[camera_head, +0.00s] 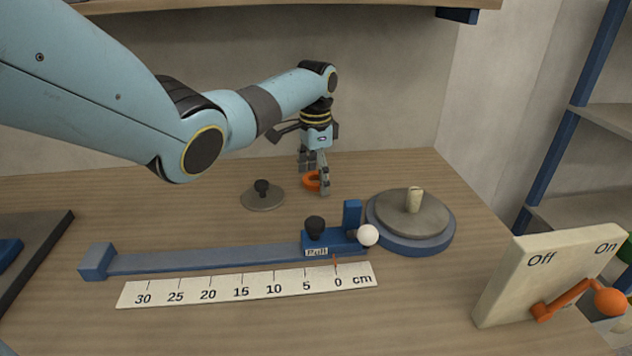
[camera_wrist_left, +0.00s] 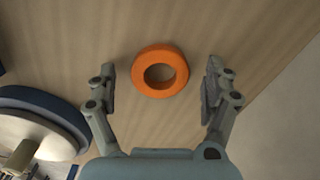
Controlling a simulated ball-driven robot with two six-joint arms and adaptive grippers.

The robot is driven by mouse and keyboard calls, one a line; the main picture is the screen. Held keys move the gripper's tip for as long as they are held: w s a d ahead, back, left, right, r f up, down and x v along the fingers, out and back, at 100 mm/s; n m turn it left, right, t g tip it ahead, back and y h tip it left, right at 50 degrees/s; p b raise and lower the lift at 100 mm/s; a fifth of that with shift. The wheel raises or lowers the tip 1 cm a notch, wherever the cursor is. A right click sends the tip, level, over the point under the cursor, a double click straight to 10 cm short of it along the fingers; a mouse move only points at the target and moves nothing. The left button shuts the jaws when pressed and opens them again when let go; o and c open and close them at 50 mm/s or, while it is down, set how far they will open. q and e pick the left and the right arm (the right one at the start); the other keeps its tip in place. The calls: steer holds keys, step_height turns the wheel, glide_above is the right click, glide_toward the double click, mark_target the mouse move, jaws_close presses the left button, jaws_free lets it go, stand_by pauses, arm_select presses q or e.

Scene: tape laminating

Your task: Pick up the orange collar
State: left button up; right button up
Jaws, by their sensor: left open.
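The orange collar (camera_head: 311,181) is a thick ring lying on the wooden table, partly hidden behind a finger of my left gripper in the head view. In the left wrist view the orange collar (camera_wrist_left: 160,71) shows whole, with its round hole facing the camera. My left gripper (camera_head: 316,186) points down over it. In the left wrist view the left gripper (camera_wrist_left: 159,88) is open and empty, one finger on each side of the collar, with gaps between fingers and ring. My right gripper is not in view.
A grey disc with a black knob (camera_head: 262,195) lies left of the collar. A blue slide rail (camera_head: 200,261), a ruler (camera_head: 245,286) and a round turntable (camera_head: 411,222) stand in front. An Off/On switch box (camera_head: 510,284) is at the right.

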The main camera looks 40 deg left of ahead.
arm_select(q)
steer(key=shift+c, duration=0.4)
steer(key=c, duration=1.1)
steer(key=shift+r, duration=0.1)
